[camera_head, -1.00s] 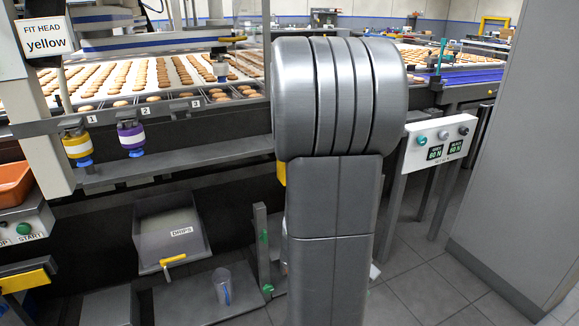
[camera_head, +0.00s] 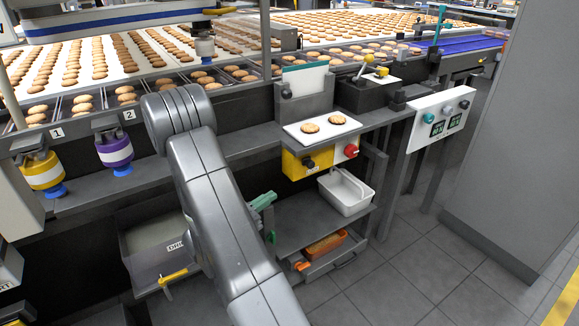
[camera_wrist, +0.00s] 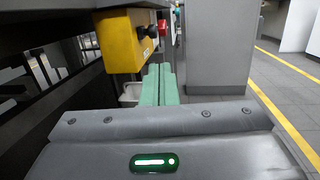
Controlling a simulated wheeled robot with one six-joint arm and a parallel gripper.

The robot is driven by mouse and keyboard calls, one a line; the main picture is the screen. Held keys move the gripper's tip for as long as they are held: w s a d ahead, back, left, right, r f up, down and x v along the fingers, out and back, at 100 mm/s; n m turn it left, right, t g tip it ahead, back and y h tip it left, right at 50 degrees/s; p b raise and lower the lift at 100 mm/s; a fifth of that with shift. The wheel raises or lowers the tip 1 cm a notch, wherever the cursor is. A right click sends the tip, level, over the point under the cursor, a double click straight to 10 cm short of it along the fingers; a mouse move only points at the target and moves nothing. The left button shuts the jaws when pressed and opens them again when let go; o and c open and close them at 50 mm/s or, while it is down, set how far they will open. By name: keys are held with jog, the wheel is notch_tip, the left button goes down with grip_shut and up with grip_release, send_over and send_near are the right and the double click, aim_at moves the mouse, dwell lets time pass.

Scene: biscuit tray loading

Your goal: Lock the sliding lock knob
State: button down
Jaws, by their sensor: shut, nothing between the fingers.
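A yellow box (camera_head: 297,166) under a small white plate bears a black knob (camera_head: 309,163) on its front. A red knob (camera_head: 351,150) sits to its right. I cannot tell for sure which knob is the sliding lock knob, nor its lock state. In the wrist view the yellow box (camera_wrist: 118,42) hangs at upper left, with the black knob (camera_wrist: 152,32) and red knob (camera_wrist: 163,28) on its right side. My gripper (camera_head: 264,202) has green fingers, shut and empty, below and left of the box, apart from it. The fingers (camera_wrist: 158,82) point forward in the wrist view.
A white button panel (camera_head: 442,117) is to the right. The floor at right is clear.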

jog(key=shift+w+a+t, duration=0.15)
jog(key=shift+a+t, duration=0.15)
jog(key=shift+a, duration=0.2)
jog(key=shift+w+d, duration=0.1)
jog(key=b, duration=0.2)
send_near(313, 167)
jog(key=x, duration=0.5)
jog(key=shift+w+r, duration=0.3)
jog(key=shift+r, duration=0.15)
jog(key=x, duration=0.4)
jog(key=shift+d+f, duration=0.25)
jog(key=shift+d, duration=0.2)
jog(key=shift+w, duration=0.1)
